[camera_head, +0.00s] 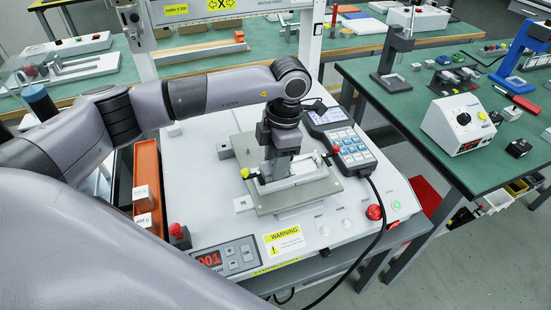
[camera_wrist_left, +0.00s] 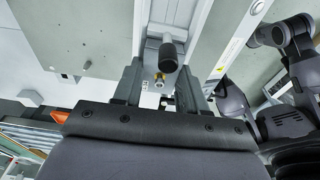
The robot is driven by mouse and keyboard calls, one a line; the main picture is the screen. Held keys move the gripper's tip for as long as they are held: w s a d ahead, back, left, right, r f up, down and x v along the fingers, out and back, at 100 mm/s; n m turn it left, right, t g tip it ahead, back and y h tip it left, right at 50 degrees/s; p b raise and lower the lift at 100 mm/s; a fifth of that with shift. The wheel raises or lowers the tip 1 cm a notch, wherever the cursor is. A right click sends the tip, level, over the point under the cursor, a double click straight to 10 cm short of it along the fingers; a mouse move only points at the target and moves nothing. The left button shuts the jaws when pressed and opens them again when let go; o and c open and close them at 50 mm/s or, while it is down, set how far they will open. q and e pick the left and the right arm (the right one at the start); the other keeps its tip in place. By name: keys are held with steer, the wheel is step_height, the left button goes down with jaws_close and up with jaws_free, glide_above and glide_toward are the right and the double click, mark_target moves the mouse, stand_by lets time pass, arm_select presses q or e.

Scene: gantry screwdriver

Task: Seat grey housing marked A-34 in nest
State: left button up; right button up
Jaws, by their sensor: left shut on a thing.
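My left gripper (camera_head: 281,157) points down over the fixture in the middle of the white station, shut on a grey block, the housing (camera_head: 283,168). Fingers and wrist hide most of the housing, and its marking cannot be read. The nest (camera_head: 300,181) is the pale frame on the grey fixture plate (camera_head: 285,203), right under the gripper. I cannot tell whether the housing is fully down in it. In the left wrist view the two fingers (camera_wrist_left: 158,92) stand either side of a dark cylinder with a brass-coloured part. My right gripper is not in view.
Gantry posts (camera_head: 311,35) rise behind. A warning label, red button (camera_head: 375,212) and counter (camera_head: 222,258) are at the front.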

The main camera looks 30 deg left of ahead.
arm_select(q)
steer(key=shift+f, duration=0.15)
steer(key=o, duration=1.2)
steer(key=shift+o, duration=0.2)
steer(key=r, duration=0.7)
steer(key=shift+w+d+r, duration=0.1)
steer(key=shift+w+d, duration=0.2)
steer(key=shift+w, duration=0.05)
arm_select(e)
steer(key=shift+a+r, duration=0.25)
arm_select(q)
steer(key=shift+s, duration=0.1)
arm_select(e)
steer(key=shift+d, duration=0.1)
